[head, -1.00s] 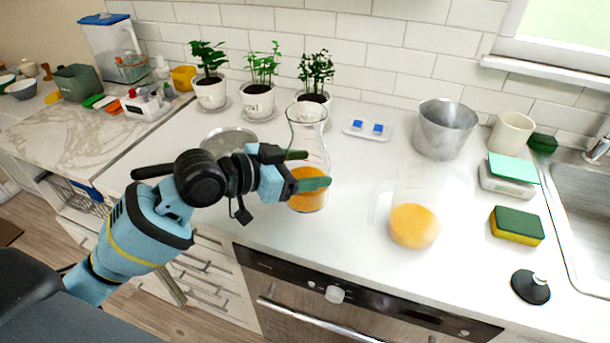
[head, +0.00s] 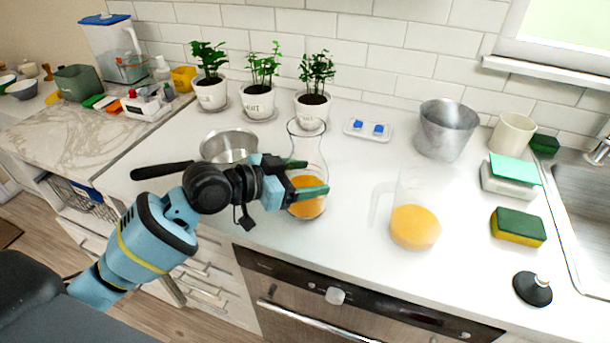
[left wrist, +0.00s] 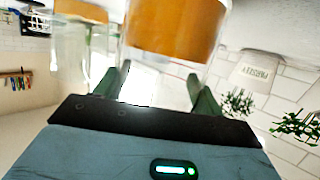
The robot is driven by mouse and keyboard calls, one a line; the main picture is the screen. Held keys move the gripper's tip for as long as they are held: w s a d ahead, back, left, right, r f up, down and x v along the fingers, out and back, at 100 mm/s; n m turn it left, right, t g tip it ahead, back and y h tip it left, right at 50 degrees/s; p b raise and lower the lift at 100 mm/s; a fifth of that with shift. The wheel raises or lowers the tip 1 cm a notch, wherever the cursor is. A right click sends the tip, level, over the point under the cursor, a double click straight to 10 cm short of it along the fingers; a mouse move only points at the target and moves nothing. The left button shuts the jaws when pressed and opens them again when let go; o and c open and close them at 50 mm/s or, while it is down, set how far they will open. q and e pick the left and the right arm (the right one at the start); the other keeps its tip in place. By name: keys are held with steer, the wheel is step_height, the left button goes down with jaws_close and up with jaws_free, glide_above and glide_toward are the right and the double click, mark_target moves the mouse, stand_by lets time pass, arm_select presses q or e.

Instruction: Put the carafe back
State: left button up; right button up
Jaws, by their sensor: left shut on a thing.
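The clear glass carafe (head: 307,152) stands upright over the white counter, with orange liquid in its lower part. My left gripper (head: 312,178) reaches it from the left and is shut on it just above the liquid, one green finger on each side. I cannot tell whether its base touches the counter. In the left wrist view the carafe (left wrist: 175,25) appears upside down between the fingers (left wrist: 160,80), its top hidden behind the gripper. My right gripper is in neither view.
A clear jug (head: 412,215) with orange liquid stands to the right. A metal pan (head: 229,143) sits behind my left arm. Potted plants (head: 311,104) and a small tray (head: 367,130) stand behind the carafe. The counter between carafe and jug is clear.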

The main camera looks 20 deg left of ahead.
arm_select(q)
steer(key=shift+r, duration=0.1)
steer(key=o, duration=1.7)
steer(key=shift+f, duration=0.2)
steer(key=shift+r, duration=0.25)
steer(key=shift+b+v, duration=0.55)
steer(key=shift+v, duration=5.4)
